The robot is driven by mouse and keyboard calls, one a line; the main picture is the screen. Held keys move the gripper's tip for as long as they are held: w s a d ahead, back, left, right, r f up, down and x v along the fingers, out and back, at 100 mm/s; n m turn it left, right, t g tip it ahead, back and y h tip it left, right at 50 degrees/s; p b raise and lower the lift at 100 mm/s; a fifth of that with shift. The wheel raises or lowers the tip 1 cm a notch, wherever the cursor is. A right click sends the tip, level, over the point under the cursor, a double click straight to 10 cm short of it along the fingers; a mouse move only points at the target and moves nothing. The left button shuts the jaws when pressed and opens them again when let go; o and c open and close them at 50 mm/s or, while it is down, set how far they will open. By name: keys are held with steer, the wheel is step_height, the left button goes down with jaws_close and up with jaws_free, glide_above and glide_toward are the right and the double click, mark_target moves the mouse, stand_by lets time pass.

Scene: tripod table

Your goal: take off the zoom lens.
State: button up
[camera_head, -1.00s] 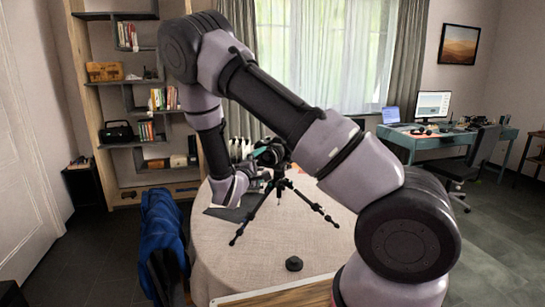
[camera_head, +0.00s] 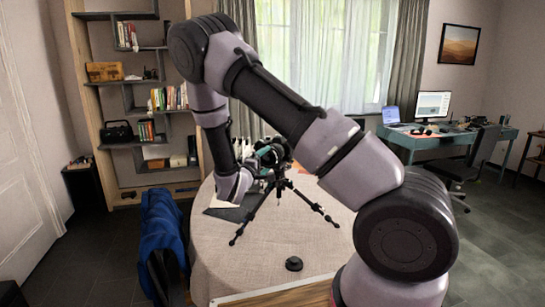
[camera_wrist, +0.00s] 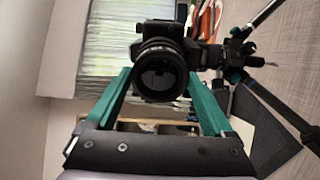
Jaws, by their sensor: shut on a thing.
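The zoom lens (camera_wrist: 160,80) is a black barrel on the front of a black camera (camera_wrist: 158,33). The camera sits on a black tripod (camera_head: 282,187), whose legs stand spread on the round table (camera_head: 330,240). My gripper (camera_wrist: 160,86) has its teal fingers on both sides of the lens and is shut on it. In the head view my gripper (camera_head: 262,168) reaches the camera from the left. The lens is hard to make out there, and I cannot tell whether it is still joined to the camera.
A black round object (camera_head: 293,263) lies on the near part of the table. A dark mat (camera_head: 227,213) lies under the tripod's left side. A blue-draped chair (camera_head: 162,235) stands at the left. The table's right side is clear.

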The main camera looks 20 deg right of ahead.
steer(key=shift+n, duration=2.3)
steer(key=shift+s+a, duration=0.45)
steer(key=shift+s, duration=0.05)
steer(key=shift+v, duration=2.4)
steer(key=shift+r, duration=0.15)
